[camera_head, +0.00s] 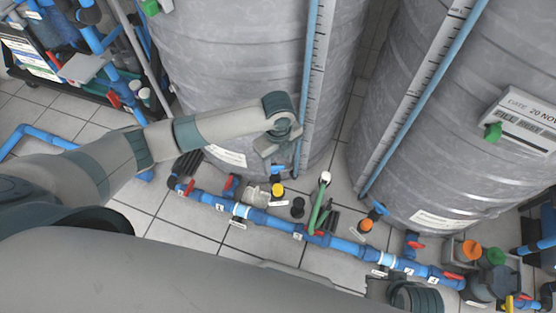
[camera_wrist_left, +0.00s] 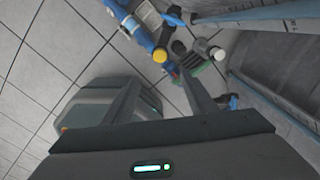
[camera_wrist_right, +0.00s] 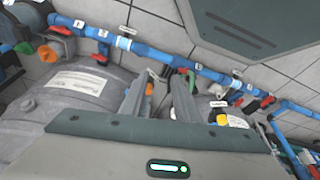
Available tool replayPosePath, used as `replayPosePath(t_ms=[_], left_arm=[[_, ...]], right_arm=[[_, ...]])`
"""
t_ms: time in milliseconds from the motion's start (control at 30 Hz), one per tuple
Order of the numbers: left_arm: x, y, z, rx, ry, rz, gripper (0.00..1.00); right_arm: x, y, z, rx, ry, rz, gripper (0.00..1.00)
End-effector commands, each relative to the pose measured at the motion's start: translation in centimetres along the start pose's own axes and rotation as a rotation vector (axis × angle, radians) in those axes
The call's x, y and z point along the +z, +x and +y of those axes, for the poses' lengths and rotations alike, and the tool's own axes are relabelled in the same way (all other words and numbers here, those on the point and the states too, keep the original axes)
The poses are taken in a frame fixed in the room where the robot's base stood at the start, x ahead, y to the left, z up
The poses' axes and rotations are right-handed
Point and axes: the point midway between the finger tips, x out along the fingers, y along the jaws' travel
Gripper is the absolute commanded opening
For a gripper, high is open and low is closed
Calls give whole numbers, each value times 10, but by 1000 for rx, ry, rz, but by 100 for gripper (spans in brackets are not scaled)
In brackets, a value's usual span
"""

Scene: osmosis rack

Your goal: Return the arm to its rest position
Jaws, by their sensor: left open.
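My left arm (camera_head: 215,127) reaches in from the left in the head view, in front of the grey tank. Its gripper (camera_head: 278,150) points down above the floor, between the tank and the blue pipe line. In the left wrist view the left gripper's fingers (camera_wrist_left: 158,74) are apart with nothing held. In the right wrist view the right gripper's fingers (camera_wrist_right: 160,80) are also apart, with no object seen held between them. Part of my right arm (camera_head: 415,297) shows low in the head view; its fingers are not clear there.
Two large grey tanks (camera_head: 225,60) (camera_head: 470,120) stand behind the blue pipe (camera_head: 340,244) with red valve handles. A green-handled tool (camera_head: 318,205), a yellow cap (camera_head: 277,190) and black fittings sit near the pipe. Tiled floor (camera_head: 195,232) is open in front.

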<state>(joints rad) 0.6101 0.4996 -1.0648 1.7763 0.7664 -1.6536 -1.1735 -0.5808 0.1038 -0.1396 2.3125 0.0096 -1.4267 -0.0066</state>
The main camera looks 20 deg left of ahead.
Motion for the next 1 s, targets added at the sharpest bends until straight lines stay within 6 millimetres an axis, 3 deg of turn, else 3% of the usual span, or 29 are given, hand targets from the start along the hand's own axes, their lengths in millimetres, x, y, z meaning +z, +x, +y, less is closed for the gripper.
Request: replayPosePath(t_ms=[567,867,1000], left_arm=[[-8,7,-8,-38,-77,29,52],[-35,46,-34,-216,-529,167,52],[-41,75,-31,-298,-824,238,52]], right_arm=[[-3,8,-1,-1,0,6,29],[-11,54,-4,-6,-2,44,29],[-11,82,-6,-8,-3,70,29]])
